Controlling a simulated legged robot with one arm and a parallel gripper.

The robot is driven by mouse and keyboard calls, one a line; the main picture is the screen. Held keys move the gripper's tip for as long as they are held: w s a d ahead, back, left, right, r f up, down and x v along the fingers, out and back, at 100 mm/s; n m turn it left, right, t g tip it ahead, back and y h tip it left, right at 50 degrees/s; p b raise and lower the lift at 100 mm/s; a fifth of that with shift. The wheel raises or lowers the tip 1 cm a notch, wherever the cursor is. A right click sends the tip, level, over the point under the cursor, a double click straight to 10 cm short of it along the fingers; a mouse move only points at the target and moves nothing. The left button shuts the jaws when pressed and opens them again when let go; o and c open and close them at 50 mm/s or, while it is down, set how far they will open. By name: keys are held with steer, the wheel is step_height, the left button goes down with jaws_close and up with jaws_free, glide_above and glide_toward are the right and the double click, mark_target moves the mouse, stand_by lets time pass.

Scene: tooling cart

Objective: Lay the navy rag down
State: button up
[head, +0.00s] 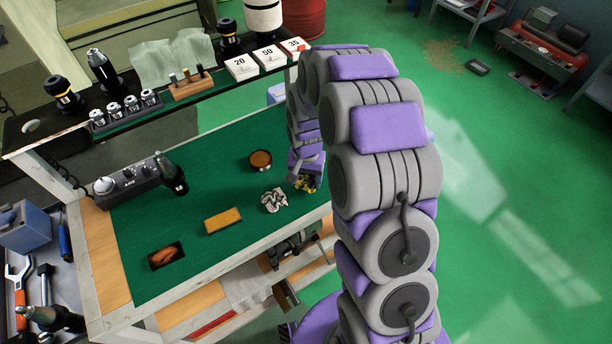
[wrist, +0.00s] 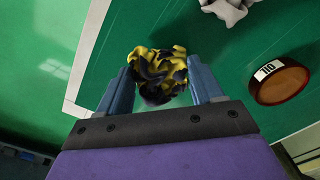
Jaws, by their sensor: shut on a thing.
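A crumpled rag (wrist: 158,68), patterned in yellow and dark navy or black, is between the two blue fingers of my gripper (wrist: 163,84) in the wrist view. The fingers are shut on it from both sides. In the head view the rag (head: 306,185) shows small and partly covered by my gripper (head: 308,178), near the right edge of the green mat (head: 205,180) on the cart. Whether the rag touches the mat or hangs above it, I cannot tell.
A round amber piece (head: 260,160), a yellow-orange block (head: 222,219) and a dark-framed orange plate (head: 165,256) also lie on the mat. A control box (head: 128,180) stands at the left. Bare mat lies between them.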

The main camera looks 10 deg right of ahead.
steer(key=shift+f, duration=0.5)
stand_by(0.7)
steer(key=o, duration=1.3)
step_height(320, 180, up, 17)
steer(key=p, duration=0.3)
steer(key=s+r+n, duration=0.1)
steer(key=s+r, duration=0.2)
steer(key=s, duration=0.8)
steer(key=s+r+n+g, duration=0.1)
steer(key=s+r+n, duration=0.1)
steer(key=s, duration=0.9)
steer(key=s+r+n, duration=0.2)
steer(key=s+r, duration=0.2)
steer(key=s, duration=0.7)
steer(key=shift+s+d+g, duration=0.2)
steer(key=shift+s+g, duration=0.1)
steer(key=shift+g, duration=0.1)
